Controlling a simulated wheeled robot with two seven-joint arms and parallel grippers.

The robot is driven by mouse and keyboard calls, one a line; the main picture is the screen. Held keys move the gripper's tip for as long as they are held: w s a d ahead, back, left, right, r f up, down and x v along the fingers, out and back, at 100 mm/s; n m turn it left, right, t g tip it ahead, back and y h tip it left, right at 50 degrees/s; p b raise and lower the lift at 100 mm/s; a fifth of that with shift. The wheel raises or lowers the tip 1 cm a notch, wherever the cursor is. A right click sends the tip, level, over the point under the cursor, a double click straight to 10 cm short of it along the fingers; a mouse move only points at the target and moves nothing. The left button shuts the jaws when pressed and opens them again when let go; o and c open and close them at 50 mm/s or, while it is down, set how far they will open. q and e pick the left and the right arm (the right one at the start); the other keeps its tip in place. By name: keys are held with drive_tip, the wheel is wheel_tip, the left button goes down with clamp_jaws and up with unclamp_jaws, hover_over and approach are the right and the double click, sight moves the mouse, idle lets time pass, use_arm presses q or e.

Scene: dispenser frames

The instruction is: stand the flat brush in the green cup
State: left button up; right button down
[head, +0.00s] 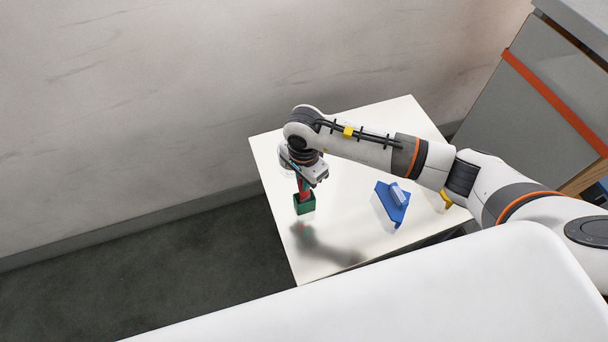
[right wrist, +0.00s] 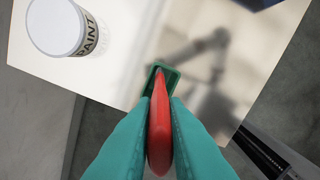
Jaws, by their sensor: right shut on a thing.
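The flat brush (head: 303,187) shows as a red handle, held upright. It is also large in the right wrist view (right wrist: 160,130). My right gripper (head: 303,172) is shut on this handle, and its teal fingers (right wrist: 160,133) press it from both sides. The small square green cup (head: 304,204) is directly below the gripper, towards the left side of the white table. In the right wrist view its dark opening (right wrist: 171,78) shows around the far end of the brush. The bristles are hidden, and I cannot tell how deep they reach. My left gripper is not in view.
A white paint can (right wrist: 55,28) stands on the table (head: 345,208) beside the cup. A blue holder (head: 390,205) with a pale block is to the right, and a yellow item (head: 446,201) lies beyond it. A grey cabinet (head: 545,95) stands at the right.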

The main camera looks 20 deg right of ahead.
drive_tip(key=c, duration=1.6)
unclamp_jaws()
drive_tip(key=shift+d+r, duration=0.1)
drive_tip(key=shift+d, duration=0.05)
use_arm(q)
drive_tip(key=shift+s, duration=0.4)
use_arm(e)
drive_tip(key=shift+o, duration=0.7)
drive_tip(key=shift+r, duration=0.1)
wheel_tip(320, 180, up, 11)
drive_tip(key=b, duration=0.4)
drive_tip(key=shift+w, duration=0.1)
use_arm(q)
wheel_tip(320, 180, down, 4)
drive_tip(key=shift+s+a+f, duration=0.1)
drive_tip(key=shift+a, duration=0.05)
use_arm(e)
drive_tip(key=shift+r, duration=0.45)
